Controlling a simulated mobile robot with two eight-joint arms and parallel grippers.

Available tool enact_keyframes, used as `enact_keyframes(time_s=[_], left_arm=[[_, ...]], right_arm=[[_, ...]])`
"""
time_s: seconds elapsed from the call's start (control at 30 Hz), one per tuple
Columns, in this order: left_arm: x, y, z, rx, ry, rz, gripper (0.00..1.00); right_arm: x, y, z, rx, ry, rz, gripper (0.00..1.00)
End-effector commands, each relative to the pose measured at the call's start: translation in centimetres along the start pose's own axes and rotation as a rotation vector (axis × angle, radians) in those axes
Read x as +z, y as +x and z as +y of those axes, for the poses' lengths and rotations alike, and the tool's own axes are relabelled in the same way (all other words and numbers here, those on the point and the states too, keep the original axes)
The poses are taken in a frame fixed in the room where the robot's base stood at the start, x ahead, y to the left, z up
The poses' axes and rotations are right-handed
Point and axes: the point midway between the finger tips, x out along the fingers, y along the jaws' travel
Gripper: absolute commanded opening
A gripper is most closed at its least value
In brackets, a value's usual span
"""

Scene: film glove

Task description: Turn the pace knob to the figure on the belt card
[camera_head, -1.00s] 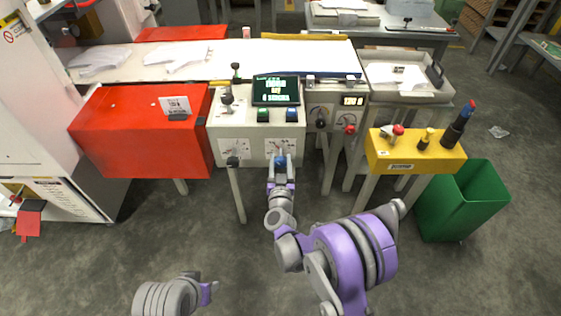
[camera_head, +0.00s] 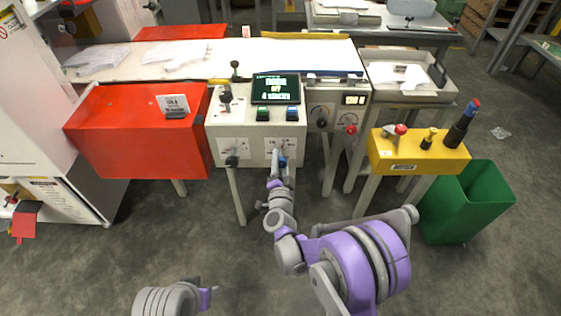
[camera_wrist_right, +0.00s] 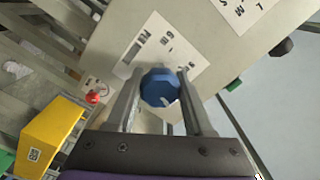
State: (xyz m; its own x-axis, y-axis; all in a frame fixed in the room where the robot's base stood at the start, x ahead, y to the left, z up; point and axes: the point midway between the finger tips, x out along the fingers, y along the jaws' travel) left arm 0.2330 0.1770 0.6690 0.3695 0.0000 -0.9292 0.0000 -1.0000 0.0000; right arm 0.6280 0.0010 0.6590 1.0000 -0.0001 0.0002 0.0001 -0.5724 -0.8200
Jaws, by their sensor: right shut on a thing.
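My right gripper (camera_head: 279,169) is shut on this knob. In the wrist view the blue knob (camera_wrist_right: 160,88) sits between the two fingers of my right gripper (camera_wrist_right: 160,95), and a pale pointer mark shows on its face. The label's print is partly covered and too small to read surely. A white card (camera_head: 173,104) with large figures stands on the red cover; its figures are blurred. My left gripper (camera_head: 209,296) is at the bottom edge, fingers unclear.
A black knob (camera_head: 232,160) is left of the blue one. A dark screen (camera_head: 275,89) with green text and green and blue buttons are on top. A grey panel (camera_head: 321,112) with a red knob is to the right, then a yellow box (camera_head: 420,150) and green bin (camera_head: 469,202).

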Motion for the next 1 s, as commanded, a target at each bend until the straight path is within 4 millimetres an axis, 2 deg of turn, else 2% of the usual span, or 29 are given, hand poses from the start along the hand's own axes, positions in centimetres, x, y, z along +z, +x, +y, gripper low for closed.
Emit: enact_keyframes(time_s=[0.7,1.0], left_arm=[[0.17,0.75,0.0,0.0,0.0,-0.002,0.5],[0.2,0.94,0.0,0.0,0.0,-0.002,0.5]], right_arm=[[0.06,-0.06,-0.04,0.001,0.679,-0.002,0.0],[0.05,-0.07,-0.05,0.001,0.916,-0.002,0.0]])
